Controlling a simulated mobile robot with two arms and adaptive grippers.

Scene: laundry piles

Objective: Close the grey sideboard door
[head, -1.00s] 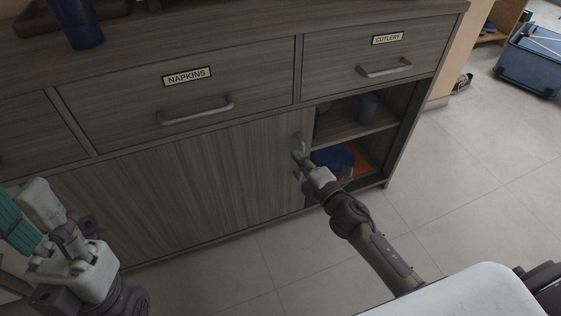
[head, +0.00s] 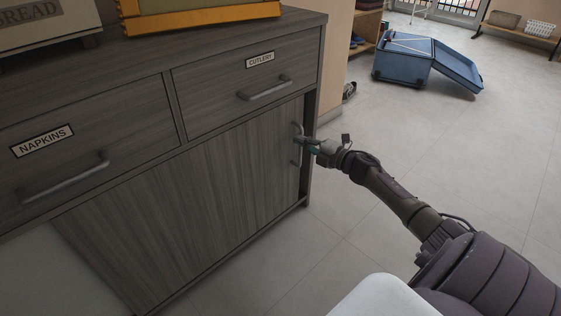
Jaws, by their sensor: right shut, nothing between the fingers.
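The grey sideboard (head: 225,60) stands at the left with its wood-grain door (head: 210,200) below the drawers. The door covers most of the compartment under the cutlery drawer. A narrow dark gap (head: 309,104) shows between the door's right edge and the sideboard's right side. A vertical bar handle (head: 298,130) sits near that edge. My right gripper (head: 312,145) is shut and empty, with its fingertips at the handle; I cannot tell whether they touch it. My left gripper is out of view.
The napkins drawer (head: 75,160) and cutlery drawer (head: 235,85) are shut. A bread box (head: 45,28) and an orange-yellow object (head: 200,15) stand on top. The floor at the right is open.

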